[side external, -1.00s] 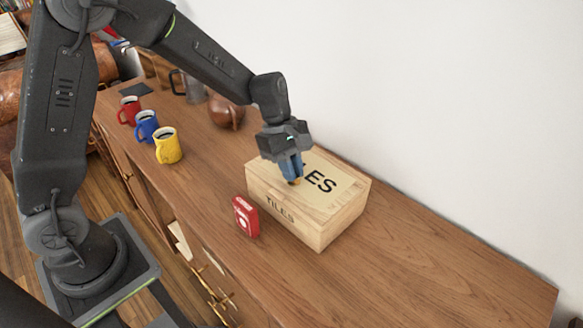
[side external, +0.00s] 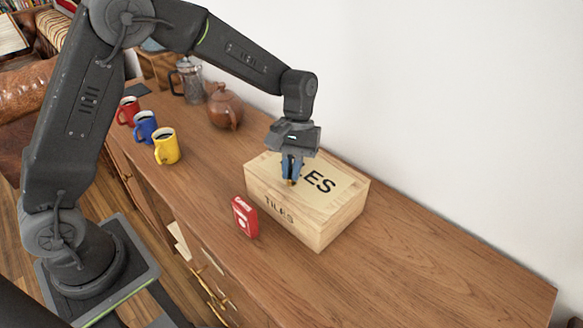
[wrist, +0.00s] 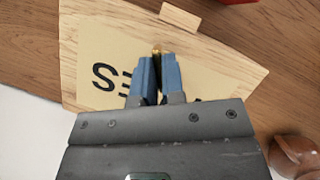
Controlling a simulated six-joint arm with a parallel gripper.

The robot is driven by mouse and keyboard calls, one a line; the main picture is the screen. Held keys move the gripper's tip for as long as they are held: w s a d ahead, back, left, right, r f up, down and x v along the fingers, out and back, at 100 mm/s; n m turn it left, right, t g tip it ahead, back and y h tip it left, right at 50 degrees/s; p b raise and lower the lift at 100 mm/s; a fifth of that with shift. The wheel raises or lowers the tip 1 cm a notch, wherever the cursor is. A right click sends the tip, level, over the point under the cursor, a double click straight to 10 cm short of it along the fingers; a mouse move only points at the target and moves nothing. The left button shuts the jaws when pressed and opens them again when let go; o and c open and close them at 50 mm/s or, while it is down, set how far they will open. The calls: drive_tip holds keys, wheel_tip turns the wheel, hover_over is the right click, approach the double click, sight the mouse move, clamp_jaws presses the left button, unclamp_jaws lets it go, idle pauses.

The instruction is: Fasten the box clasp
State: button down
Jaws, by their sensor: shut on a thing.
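A pale wooden box (side external: 338,206) marked "TILES" stands on the wooden top, its lid lying down with no visible gap. In the wrist view, the lid (wrist: 95,50) fills the area beyond my fingers. My gripper (side external: 290,181) points down over the lid, near its front left part. Its blue fingers (wrist: 157,75) are shut on a small brass-coloured piece, apparently the clasp (wrist: 156,49). The fingers hide most of this piece, so I cannot tell whether it is engaged. A small wooden block (wrist: 180,16) shows at the lid's edge in the wrist view.
A red card box (side external: 245,217) stands close in front of the wooden box. Yellow (side external: 167,148), blue (side external: 146,126) and red (side external: 127,110) mugs stand at the left. A brown teapot (side external: 225,108) and a glass press (side external: 188,82) are behind. The top's right side is clear.

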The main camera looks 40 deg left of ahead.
drive_tip(key=m+y, duration=0.1)
drive_tip(key=m, duration=0.2)
drive_tip(key=m+y, duration=0.1)
drive_tip(key=m, duration=0.2)
drive_tip(key=shift+d+g, duration=0.1)
drive_tip(key=shift+g, duration=0.2)
idle(0.4)
drive_tip(key=c, duration=1.2)
unclamp_jaws()
drive_tip(key=shift+r, duration=0.1)
drive_tip(key=v, duration=1.3)
drive_tip(key=shift+w+d+r, duration=0.15)
drive_tip(key=shift+w+r, duration=0.05)
drive_tip(key=shift+r, duration=0.05)
